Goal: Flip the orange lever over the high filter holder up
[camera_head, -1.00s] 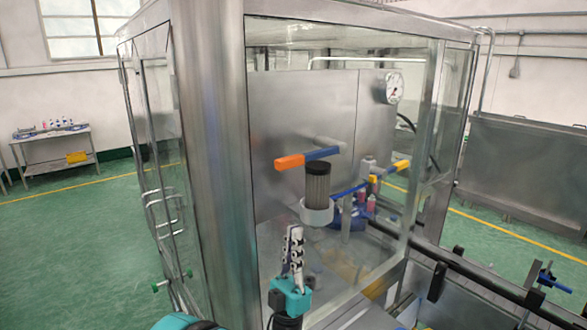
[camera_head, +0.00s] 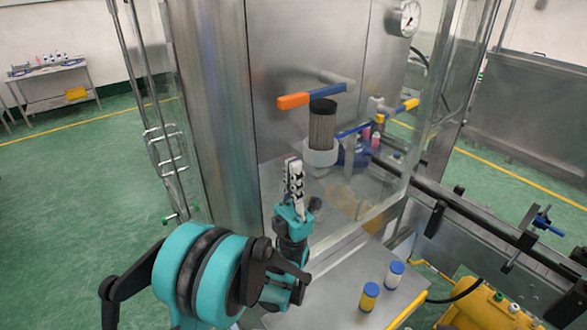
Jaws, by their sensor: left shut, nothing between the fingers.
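The orange lever (camera_head: 294,100) with a blue section (camera_head: 327,90) lies roughly level on the back wall of the machine cabinet. Just below it is the dark cylindrical filter (camera_head: 323,127) in its white round holder (camera_head: 321,157). A second lever with a yellow-orange tip (camera_head: 411,104) sits lower to the right. My left gripper (camera_head: 293,164) is shut and empty, pointing up, below and slightly left of the filter holder and well below the orange lever. It appears apart from both. My right gripper is not in view.
A thick steel post (camera_head: 212,110) stands left of the opening. A conveyor rail (camera_head: 460,195) runs along the right. Two bottles, yellow (camera_head: 370,294) and white with a blue cap (camera_head: 394,275), stand on the steel table (camera_head: 340,290). A gauge (camera_head: 410,18) is above.

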